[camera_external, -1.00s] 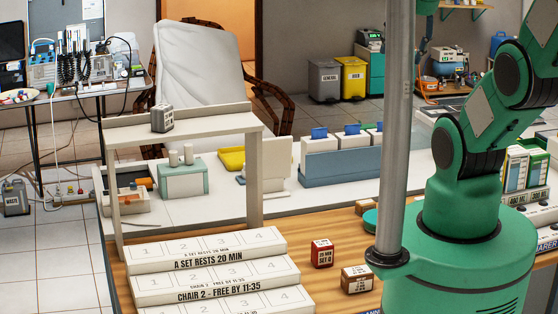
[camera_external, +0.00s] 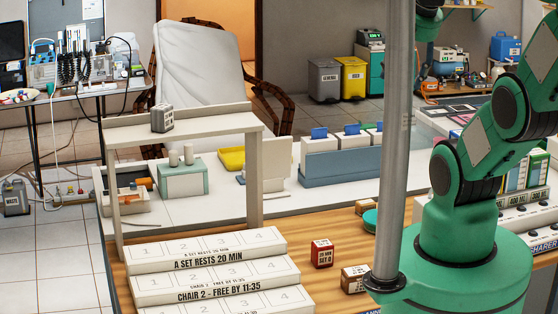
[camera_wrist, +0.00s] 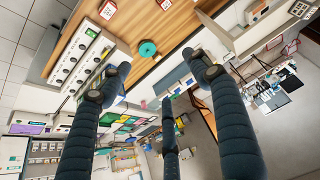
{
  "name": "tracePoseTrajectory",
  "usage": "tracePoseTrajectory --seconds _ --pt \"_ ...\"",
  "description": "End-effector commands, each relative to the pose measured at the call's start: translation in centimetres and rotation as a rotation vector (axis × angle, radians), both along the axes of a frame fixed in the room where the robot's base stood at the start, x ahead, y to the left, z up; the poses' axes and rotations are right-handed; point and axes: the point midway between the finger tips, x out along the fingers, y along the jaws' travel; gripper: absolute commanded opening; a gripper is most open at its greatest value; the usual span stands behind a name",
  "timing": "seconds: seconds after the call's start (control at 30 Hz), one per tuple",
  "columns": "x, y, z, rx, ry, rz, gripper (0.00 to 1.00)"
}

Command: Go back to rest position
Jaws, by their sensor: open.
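My gripper (camera_wrist: 157,82) shows in the wrist view with its dark ribbed fingers spread wide. It is open and nothing is between the fingers. It hangs over the room, with the wooden counter (camera_wrist: 165,28) and the floor behind it, and touches nothing that I can see.
A red box (camera_external: 321,254) and a brown-and-white box (camera_external: 355,279) stand on the counter (camera_external: 300,225) close to my base. A stepped white rack (camera_external: 205,275) and a shelf (camera_external: 180,123) with a small grey box (camera_external: 162,118) are to the left. A teal round dish (camera_wrist: 148,48) lies on the counter.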

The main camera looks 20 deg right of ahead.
Motion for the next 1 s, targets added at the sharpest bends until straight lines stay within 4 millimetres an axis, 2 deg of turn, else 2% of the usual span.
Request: tracePoseTrajectory --seconds 0.03,0.5,0.7,1.0 --pt "0.0 0.0 -1.9 0.0 0.0 0.0 0.63" --pt "0.0 0.0 -10.1 0.0 0.0 0.0 0.63" --pt "0.0 0.0 -12.1 0.0 0.0 0.0 0.63" --pt "0.0 0.0 -12.5 0.0 -0.001 0.0 0.63"
